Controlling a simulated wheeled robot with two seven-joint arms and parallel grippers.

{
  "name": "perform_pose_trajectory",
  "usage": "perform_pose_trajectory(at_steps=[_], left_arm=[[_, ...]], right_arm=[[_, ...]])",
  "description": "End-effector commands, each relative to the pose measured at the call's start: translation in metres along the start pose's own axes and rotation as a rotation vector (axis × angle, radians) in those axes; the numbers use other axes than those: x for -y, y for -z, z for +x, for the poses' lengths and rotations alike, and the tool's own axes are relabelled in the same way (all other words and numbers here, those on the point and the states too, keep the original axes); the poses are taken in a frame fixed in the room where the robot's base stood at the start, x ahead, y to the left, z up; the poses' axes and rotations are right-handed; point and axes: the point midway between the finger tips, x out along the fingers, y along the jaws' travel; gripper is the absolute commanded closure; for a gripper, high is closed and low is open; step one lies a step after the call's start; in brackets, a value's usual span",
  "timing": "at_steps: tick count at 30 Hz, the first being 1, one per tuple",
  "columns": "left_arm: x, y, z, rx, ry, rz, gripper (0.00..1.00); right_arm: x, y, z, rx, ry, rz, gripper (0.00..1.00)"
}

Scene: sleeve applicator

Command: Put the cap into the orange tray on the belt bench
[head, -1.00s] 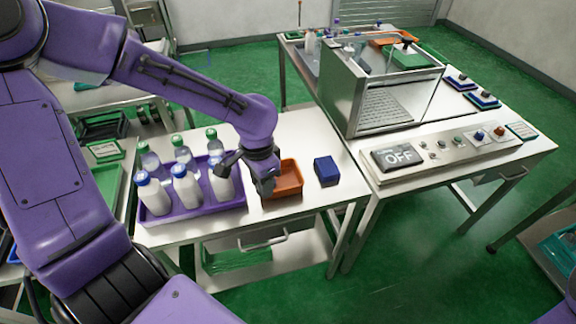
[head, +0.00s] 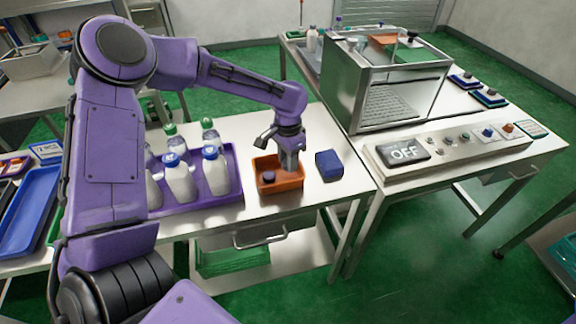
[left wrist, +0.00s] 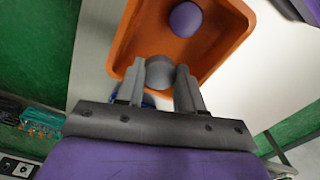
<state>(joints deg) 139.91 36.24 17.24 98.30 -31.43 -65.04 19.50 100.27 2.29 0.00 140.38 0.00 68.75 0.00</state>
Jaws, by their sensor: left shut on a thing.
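The orange tray (head: 279,184) sits on the bench, right of the purple bottle tray. My left gripper (head: 290,164) points down over its right part. In the left wrist view the left gripper (left wrist: 160,80) is shut on a grey round cap (left wrist: 160,72), held between its fingertips over the orange tray (left wrist: 135,40). I cannot tell whether the held cap touches the tray floor. A purple cap (left wrist: 185,19) lies in the tray, apart from the fingers; in the head view this purple cap (head: 268,175) shows left of my gripper. My right gripper is not in view.
A purple tray (head: 215,199) with several capped white bottles (head: 180,183) stands left of the orange tray. A dark blue box (head: 328,165) stands close on the right. A steel machine (head: 385,85) and an OFF panel (head: 403,152) are on the bench further right.

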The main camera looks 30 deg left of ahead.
Motion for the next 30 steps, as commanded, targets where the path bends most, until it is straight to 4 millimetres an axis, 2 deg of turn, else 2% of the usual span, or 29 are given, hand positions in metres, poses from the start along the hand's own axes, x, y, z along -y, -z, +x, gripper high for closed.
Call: perform_pose_trajectory(at_steps=[3, 6, 17, 18, 20, 30], left_arm=[[0.001, 0.001, 0.022, 0.004, -0.001, 0.0, 0.91], [0.001, 0.001, 0.032, 0.001, 0.0, 0.0, 0.91], [0.0, 0.002, 0.037, 0.0, 0.001, 0.002, 0.91], [0.0, 0.002, 0.037, -0.001, 0.001, 0.002, 0.56], [0.0, 0.002, 0.037, -0.001, 0.001, 0.002, 0.38], [0.001, 0.002, 0.032, -0.001, 0.0, 0.001, 0.38]], right_arm=[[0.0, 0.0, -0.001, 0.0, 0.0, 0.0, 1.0], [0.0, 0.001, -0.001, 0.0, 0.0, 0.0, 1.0], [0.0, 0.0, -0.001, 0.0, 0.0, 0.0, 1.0], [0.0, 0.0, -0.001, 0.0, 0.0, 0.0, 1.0], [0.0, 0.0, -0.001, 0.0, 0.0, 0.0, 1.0], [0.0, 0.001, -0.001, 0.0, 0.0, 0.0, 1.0]])
